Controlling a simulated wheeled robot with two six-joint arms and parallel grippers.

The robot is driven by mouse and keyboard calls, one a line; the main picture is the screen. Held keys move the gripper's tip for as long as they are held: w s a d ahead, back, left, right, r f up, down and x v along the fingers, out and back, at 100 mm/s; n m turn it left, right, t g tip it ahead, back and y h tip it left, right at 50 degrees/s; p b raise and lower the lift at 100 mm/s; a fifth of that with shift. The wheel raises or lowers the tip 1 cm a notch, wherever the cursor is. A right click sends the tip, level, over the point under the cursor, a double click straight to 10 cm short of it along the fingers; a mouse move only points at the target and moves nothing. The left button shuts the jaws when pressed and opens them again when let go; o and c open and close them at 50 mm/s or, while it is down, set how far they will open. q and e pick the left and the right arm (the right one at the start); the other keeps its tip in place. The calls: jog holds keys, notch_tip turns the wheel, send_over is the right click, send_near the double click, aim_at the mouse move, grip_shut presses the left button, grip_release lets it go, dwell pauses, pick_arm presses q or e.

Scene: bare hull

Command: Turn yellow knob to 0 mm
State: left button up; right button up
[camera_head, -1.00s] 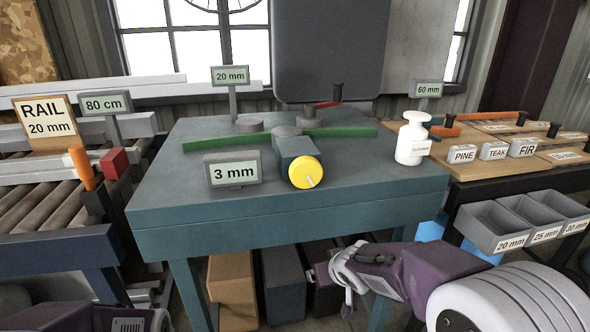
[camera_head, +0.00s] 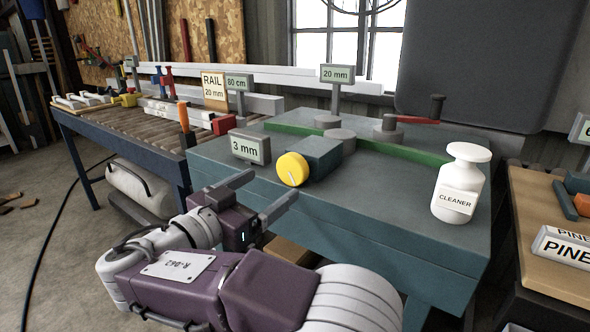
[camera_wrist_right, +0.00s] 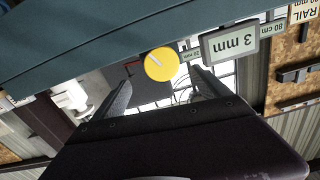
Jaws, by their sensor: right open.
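The yellow knob (camera_head: 292,169) sits on the front of a dark teal block (camera_head: 322,156) on the teal table (camera_head: 400,215). A white pointer line shows on its face. The small display (camera_head: 249,148) left of it reads "3 mm". My right gripper (camera_head: 262,194) is open and empty, in front of and below the knob, apart from it. In the right wrist view the knob (camera_wrist_right: 161,64) shows beyond the fingers, near the gap between their tips, with the "3 mm" display (camera_wrist_right: 231,42) to its right. My left gripper is not in view.
A white cleaner bottle (camera_head: 462,185) stands at the table's right. Green bars (camera_head: 400,151) and a red-handled crank (camera_head: 412,118) lie behind the knob. A roller bench (camera_head: 150,120) with rail and 80 cm signs stands left. A wooden bench (camera_head: 550,240) is at right.

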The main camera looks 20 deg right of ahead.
aim_at(289, 170)
jog(key=b+x, duration=0.2)
jog(key=x, duration=0.6)
jog(key=shift+w+a+r, duration=0.1)
jog(key=shift+w+r, duration=0.05)
jog(key=shift+w, duration=0.05)
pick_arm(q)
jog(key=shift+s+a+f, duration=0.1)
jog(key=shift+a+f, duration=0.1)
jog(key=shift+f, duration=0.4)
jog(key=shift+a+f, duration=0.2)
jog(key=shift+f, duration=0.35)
pick_arm(e)
jog(key=c, duration=1.4)
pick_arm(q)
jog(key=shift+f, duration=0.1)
pick_arm(e)
jog(key=shift+n, duration=0.3)
